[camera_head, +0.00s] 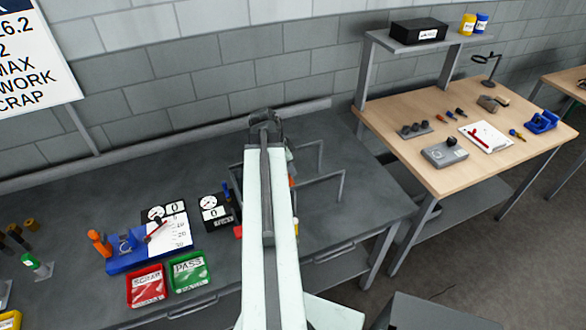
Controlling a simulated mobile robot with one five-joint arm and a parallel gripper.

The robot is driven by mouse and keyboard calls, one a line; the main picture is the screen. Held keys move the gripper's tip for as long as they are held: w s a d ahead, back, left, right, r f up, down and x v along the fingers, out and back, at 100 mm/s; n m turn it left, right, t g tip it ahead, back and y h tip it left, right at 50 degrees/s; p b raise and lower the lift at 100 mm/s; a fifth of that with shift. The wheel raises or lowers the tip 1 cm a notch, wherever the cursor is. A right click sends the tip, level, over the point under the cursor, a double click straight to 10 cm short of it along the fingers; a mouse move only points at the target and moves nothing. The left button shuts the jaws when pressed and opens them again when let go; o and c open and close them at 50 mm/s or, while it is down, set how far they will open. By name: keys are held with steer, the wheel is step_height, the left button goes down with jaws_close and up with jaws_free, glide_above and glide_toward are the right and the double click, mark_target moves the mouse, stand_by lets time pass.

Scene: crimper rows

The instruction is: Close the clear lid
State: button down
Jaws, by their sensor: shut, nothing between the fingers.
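My gripper (264,117) is at the far end of my pale arm, above the back of the dark grey bench near the wall. It is shut and looks empty. Thin grey frames (325,181) stand on the bench to the right of my arm. They may edge the clear lid, but I cannot make out a clear panel or tell how far open it is. My arm hides the middle of this spot. Small green and orange things partly show beside the arm.
Left of my arm are a black gauge box (216,213), a blue fixture (133,252), a red SCRAP tray (147,287) and a green PASS tray (189,271). A wooden table (410,145) with tools stands at right. The bench's right end (380,200) is clear.

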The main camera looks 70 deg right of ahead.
steer(key=shift+w+a, duration=0.15)
steer(key=shift+a, duration=0.1)
step_height(320, 180, up, 9)
steer(key=p, duration=0.9)
steer(key=shift+s+d+r, duration=0.2)
steer(key=shift+s+d, duration=0.2)
steer(key=shift+d, duration=0.05)
